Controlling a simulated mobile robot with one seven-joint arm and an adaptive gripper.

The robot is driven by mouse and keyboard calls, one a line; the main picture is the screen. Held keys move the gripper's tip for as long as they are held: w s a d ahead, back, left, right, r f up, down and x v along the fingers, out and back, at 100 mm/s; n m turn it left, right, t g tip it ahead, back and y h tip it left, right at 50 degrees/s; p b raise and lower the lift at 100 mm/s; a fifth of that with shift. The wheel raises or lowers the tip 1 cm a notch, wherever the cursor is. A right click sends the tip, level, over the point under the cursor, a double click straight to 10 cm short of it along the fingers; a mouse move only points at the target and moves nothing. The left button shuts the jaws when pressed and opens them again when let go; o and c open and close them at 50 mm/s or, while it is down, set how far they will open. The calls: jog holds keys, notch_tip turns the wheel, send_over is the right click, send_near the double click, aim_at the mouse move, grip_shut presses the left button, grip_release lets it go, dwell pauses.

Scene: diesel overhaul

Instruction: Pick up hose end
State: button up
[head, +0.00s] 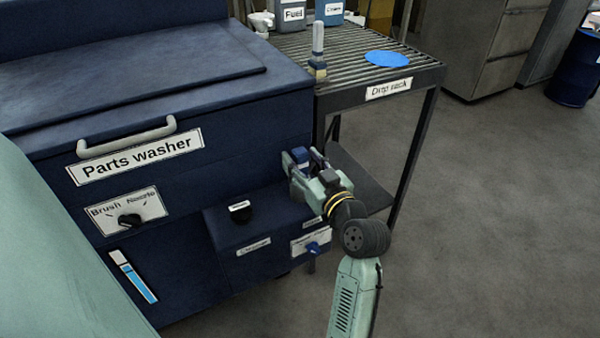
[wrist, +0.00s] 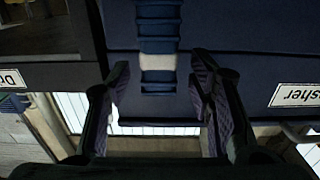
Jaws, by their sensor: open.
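A blue ribbed piece with a pale band, which looks like the hose end (wrist: 158,25), runs down from the top middle of the wrist view. Its lower part lies between the two fingers of my gripper (wrist: 160,75). Dark gaps show on both sides, so the fingers do not appear to press on it. In the head view my gripper (head: 305,165) is at the right front corner of the parts washer, with a small blue and white bit of the hose end (head: 301,155) at its fingers. The rest of the hose is hidden or unclear.
The dark blue parts washer (head: 150,110) fills the left. The drip rack (head: 425,72) stands behind, holding a brush (head: 318,50) and blue disc (head: 387,58). Floor at right is clear.

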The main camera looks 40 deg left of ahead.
jog(key=shift+x, duration=0.95)
jog(key=shift+d, duration=0.1)
jog(key=shift+c, duration=0.2)
grip_shut()
